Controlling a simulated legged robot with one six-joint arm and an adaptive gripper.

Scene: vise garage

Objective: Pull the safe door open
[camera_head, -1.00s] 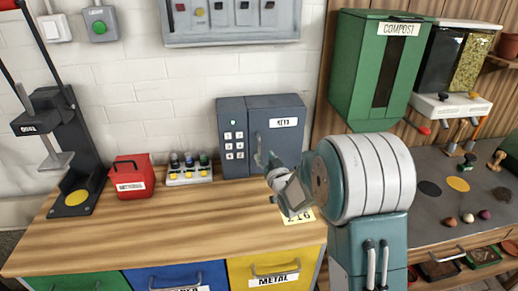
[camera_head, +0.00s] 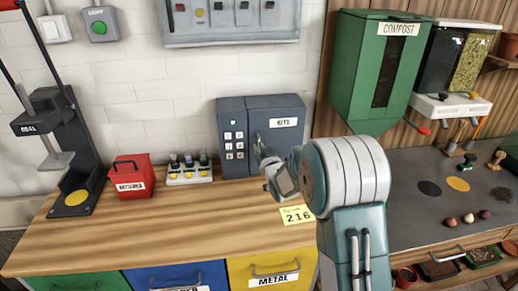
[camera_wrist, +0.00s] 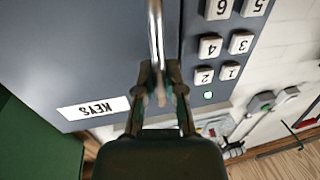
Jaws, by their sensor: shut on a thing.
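The blue-grey safe (camera_head: 232,108) stands at the back of the wooden bench against the wall. Its keypad (camera_head: 233,146) is on the left, and a green light (camera_wrist: 208,96) glows beside the keys in the wrist view. The door (camera_head: 284,108), labelled KEYS, looks closed in the head view. A vertical metal bar handle (camera_wrist: 156,30) is on the door's keypad side. My gripper (camera_wrist: 160,76) is shut on this handle in the wrist view. In the head view my gripper (camera_head: 262,153) is at the handle, and my arm hides the door's lower right part.
A yellow note reading 216 (camera_head: 297,215) lies on the bench (camera_head: 160,235) below my arm. A red box (camera_head: 133,176) and a small button tray (camera_head: 189,172) stand left of the safe. A green compost bin (camera_head: 375,65) hangs at right.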

